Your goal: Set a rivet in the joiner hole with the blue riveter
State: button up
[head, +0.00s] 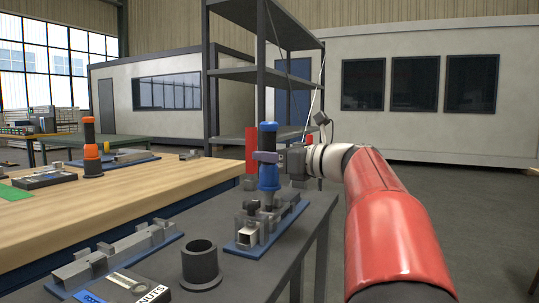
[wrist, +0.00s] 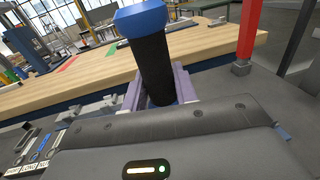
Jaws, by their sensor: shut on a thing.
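The blue riveter (head: 268,176) has a blue top, a dark grip and a blue lower body. It stands upright over a metal joiner fixture (head: 247,238) on a blue base plate on the dark table. My gripper (head: 264,157) is shut around the riveter's dark grip from the right. In the wrist view my gripper (wrist: 157,92) has its lilac fingers on both sides of the black grip of the riveter (wrist: 153,62). The riveter's lower end is at the top of the fixture among the clamps. The joiner hole is hidden, and I cannot tell whether the nose touches it.
An empty black cup holder (head: 200,264) stands on the dark table, left of the fixture. A second metal fixture (head: 118,258) and a labelled nuts tray (head: 130,288) lie further left. An orange riveter (head: 91,155) stands on the wooden table (head: 150,185). A shelf rack (head: 262,72) rises behind.

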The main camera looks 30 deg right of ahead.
aim_at(277, 128)
jog(key=shift+r+p, duration=1.6)
jog(key=shift+r, duration=1.55)
jog(key=shift+s, duration=0.1)
